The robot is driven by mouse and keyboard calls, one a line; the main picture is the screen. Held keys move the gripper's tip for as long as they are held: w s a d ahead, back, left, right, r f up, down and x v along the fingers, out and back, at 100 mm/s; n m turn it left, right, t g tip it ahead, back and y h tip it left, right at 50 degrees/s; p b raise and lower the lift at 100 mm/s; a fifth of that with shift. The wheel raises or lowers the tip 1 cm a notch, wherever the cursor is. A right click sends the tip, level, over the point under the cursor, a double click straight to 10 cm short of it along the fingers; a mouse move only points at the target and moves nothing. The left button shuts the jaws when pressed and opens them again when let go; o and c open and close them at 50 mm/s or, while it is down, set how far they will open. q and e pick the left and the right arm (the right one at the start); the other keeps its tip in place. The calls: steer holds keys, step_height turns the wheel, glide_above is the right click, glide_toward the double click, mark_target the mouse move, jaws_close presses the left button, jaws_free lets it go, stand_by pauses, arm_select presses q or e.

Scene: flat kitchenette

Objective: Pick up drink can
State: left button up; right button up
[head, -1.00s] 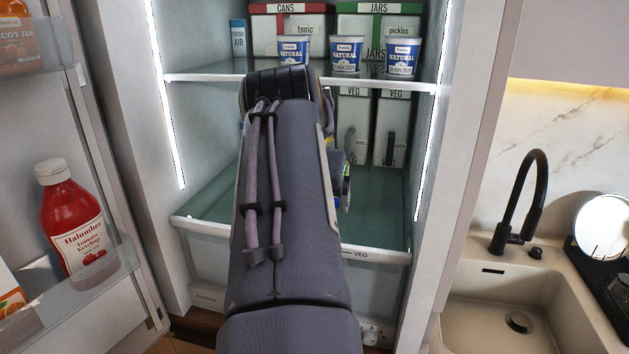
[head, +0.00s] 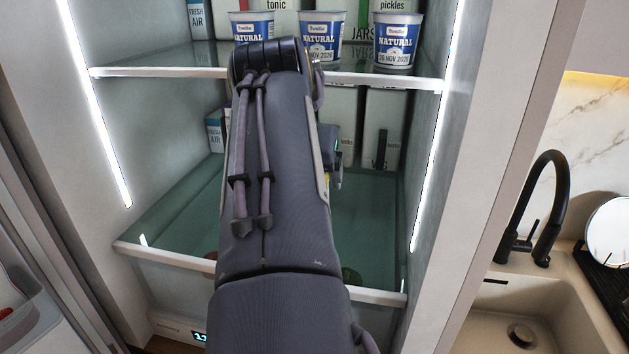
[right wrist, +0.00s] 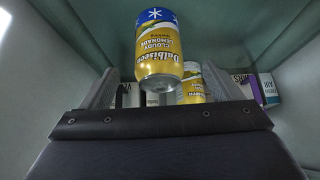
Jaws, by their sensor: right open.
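In the right wrist view, which is upside down, a yellow lemonade drink can (right wrist: 158,50) with a blue band stands by the glass shelf. A second yellow can (right wrist: 195,88) is partly hidden behind it. My right gripper (right wrist: 160,72) is open, with one finger on each side of the nearer can in the picture. I cannot tell whether the fingers touch it. In the head view my right arm reaches into the fridge and hides the cans. My left gripper is not in view.
A glass shelf (head: 170,215) with a white front edge lies under my arm. The upper shelf (head: 150,72) holds several blue-and-white yogurt pots (head: 398,45). Veg boxes (head: 384,125) and a small Fresh Air box (head: 214,132) stand at the back.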

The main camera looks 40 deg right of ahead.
steer(key=x, duration=0.2)
steer(key=shift+d+f, duration=0.15)
steer(key=shift+f, duration=0.15)
steer(key=p+x, duration=0.1)
steer(key=x, duration=0.3)
steer(key=shift+w+d+r, duration=0.1)
steer(key=shift+d+r, duration=0.1)
steer(key=shift+w+d+f+p, duration=0.2)
steer(key=shift+f+p, duration=0.1)
steer(key=shift+f, duration=0.15)
steer(key=c, duration=1.3)
steer(key=shift+r, duration=0.25)
